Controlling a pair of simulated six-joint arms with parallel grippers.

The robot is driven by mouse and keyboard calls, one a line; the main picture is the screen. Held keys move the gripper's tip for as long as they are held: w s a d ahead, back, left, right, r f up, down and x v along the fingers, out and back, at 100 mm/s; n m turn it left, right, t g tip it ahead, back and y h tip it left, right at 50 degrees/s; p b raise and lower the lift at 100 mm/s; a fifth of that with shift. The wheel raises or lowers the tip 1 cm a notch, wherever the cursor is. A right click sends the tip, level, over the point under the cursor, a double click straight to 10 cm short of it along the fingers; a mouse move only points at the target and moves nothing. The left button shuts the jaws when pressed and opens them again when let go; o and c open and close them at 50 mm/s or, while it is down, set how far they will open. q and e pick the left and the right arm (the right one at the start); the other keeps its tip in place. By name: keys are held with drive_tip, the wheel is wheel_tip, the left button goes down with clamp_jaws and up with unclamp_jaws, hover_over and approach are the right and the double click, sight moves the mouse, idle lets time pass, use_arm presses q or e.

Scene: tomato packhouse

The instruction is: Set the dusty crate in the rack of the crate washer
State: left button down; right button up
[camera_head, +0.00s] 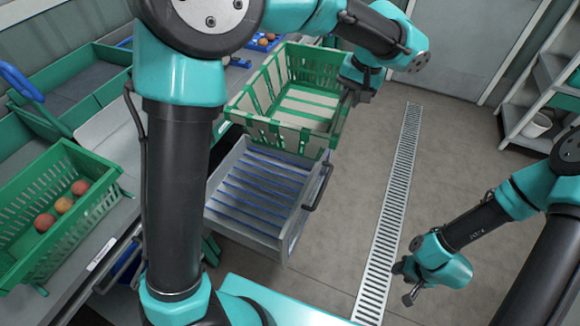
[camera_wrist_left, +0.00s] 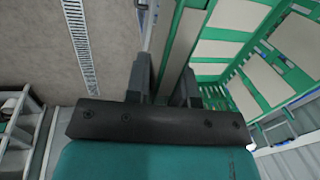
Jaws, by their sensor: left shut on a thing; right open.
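The dusty crate (camera_head: 290,127) is green with pale beige dusty patches and looks empty. It overlaps the back part of the washer rack (camera_head: 258,190), a grey pulled-out drawer with blue bars. I cannot tell whether the crate touches it. My left gripper (camera_head: 352,92) is shut on the crate's right wall. In the left wrist view, the fingers (camera_wrist_left: 165,88) sit either side of the wall of the crate (camera_wrist_left: 225,48). My right gripper (camera_head: 408,284) is open and empty, low over the floor at right, away from the crate.
A green crate with several tomatoes (camera_head: 62,205) stands on the bench at left. More green crates (camera_head: 70,90) stand behind it. The rack has a dark handle (camera_head: 320,187) on its right side. A floor drain (camera_head: 390,210) runs across clear floor. A shelf (camera_head: 540,90) stands at far right.

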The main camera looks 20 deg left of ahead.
sight(326, 115)
use_arm(q)
drive_tip(key=w+a+f, duration=0.1)
drive_tip(key=a+f, duration=0.1)
drive_tip(key=f, duration=0.1)
drive_tip(key=w+a+f, duration=0.1)
drive_tip(key=f, duration=0.1)
drive_tip(key=w+a+f, duration=0.1)
drive_tip(key=a+f, duration=0.1)
drive_tip(key=f, duration=0.1)
drive_tip(key=shift+w+a+f, duration=0.2)
drive_tip(key=shift+a+f, duration=0.1)
drive_tip(key=shift+f, duration=0.05)
drive_tip(key=s+a+x, duration=0.2)
drive_tip(key=x, duration=1.2)
drive_tip(key=s+a+r+x, duration=0.1)
drive_tip(key=s+a+x, duration=0.1)
drive_tip(key=x, duration=1.1)
drive_tip(key=shift+a+f+m, duration=0.3)
drive_tip(key=shift+a+f, duration=0.05)
drive_tip(key=shift+f, duration=0.2)
drive_tip(key=d+x, duration=0.3)
drive_tip(key=x, duration=1.2)
drive_tip(key=shift+f, duration=0.95)
drive_tip(key=c, duration=0.9)
unclamp_jaws()
drive_tip(key=shift+c, duration=0.4)
